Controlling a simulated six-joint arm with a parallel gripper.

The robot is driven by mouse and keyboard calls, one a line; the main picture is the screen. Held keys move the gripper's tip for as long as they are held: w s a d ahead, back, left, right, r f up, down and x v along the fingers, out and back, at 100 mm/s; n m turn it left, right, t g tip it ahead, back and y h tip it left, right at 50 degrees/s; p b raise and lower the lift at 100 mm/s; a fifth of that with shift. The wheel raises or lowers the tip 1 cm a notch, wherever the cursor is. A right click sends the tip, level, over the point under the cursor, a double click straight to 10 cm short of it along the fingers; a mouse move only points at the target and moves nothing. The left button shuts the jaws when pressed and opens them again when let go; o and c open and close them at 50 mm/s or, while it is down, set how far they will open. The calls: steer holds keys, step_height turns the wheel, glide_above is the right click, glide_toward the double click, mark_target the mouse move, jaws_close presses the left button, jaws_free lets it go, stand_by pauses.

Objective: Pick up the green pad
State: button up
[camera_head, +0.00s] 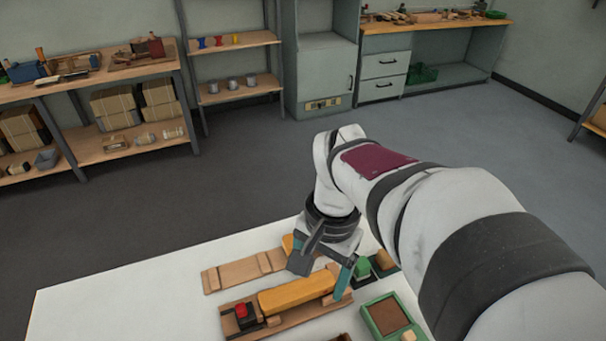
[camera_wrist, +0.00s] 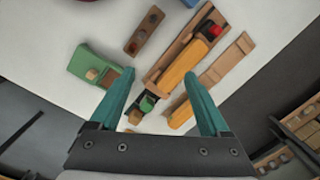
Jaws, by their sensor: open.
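A small green pad (camera_head: 361,268) sits on a dark base on the white table, just right of my gripper (camera_head: 321,268) in the head view. In the wrist view the green pad (camera_wrist: 148,103) shows between the teal fingers, nearer the left one. My gripper (camera_wrist: 159,75) is open, with nothing held between its fingers. It is above the table, and its height over the pad is hard to tell.
A long yellow block (camera_head: 297,292) lies on a wooden board beside a red knob (camera_head: 241,310). A green-rimmed tray (camera_head: 369,318) stands at the front right. A pale wooden strip (camera_head: 231,274) lies behind the yellow block. The table's left part is clear.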

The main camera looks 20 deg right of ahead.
steer(key=w+d+f+m, duration=0.2)
steer(key=w+d+m, duration=0.1)
steer(key=w+d, duration=0.3)
steer(key=m+h, duration=0.1)
steer(key=m, duration=0.3)
glide_above(362, 262)
step_height(362, 262, down, 4)
step_height(362, 262, down, 16)
steer(key=shift+r, duration=0.1)
jaws_close()
steer(key=shift+r, duration=0.1)
